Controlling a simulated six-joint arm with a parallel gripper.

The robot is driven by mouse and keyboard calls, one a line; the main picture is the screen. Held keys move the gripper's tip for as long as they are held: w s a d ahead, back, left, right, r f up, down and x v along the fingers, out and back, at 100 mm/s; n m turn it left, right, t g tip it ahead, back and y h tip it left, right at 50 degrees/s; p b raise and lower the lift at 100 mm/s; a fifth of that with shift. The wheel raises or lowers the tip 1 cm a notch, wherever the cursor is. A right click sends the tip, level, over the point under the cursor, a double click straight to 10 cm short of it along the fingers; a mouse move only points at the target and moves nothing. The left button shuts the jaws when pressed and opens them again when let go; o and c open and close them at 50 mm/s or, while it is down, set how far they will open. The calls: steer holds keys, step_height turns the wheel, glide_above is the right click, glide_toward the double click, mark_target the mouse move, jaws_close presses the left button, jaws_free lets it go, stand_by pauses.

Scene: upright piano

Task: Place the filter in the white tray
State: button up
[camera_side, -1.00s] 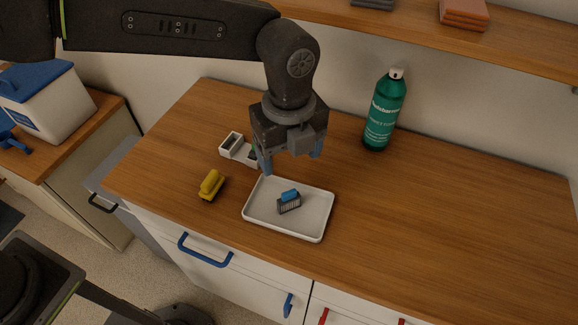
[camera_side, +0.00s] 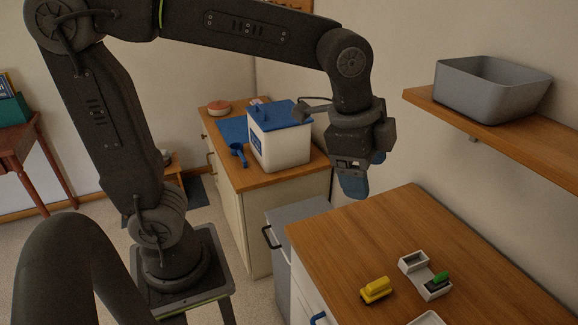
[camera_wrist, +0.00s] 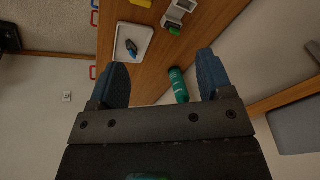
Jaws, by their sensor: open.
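The filter (camera_wrist: 131,48), a small dark piece with blue on it, lies inside the white tray (camera_wrist: 128,31) in the wrist view. It is small there, and its exact pose is hard to tell. In the side view only a corner of the white tray (camera_side: 428,319) shows at the bottom edge, and the filter is out of frame. My gripper (camera_side: 353,185) is raised above the far left end of the wooden counter, well away from the tray.
A yellow object (camera_side: 375,290) and a white holder (camera_side: 413,262) with a green-topped item (camera_side: 438,279) sit on the counter (camera_side: 350,235). A teal bottle (camera_wrist: 178,85) stands farther along. A blue-lidded white box (camera_side: 280,140) is behind. A grey bin (camera_side: 490,88) sits on the shelf.

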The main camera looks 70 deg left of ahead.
steer(key=s+a+f+n+t, duration=0.2)
steer(key=s+a+f+n, duration=0.1)
steer(key=s+a+n, duration=0.6)
steer(key=shift+s+n+t+y, duration=0.35)
steer(key=shift+s+n, duration=0.3)
steer(key=shift+n, duration=0.45)
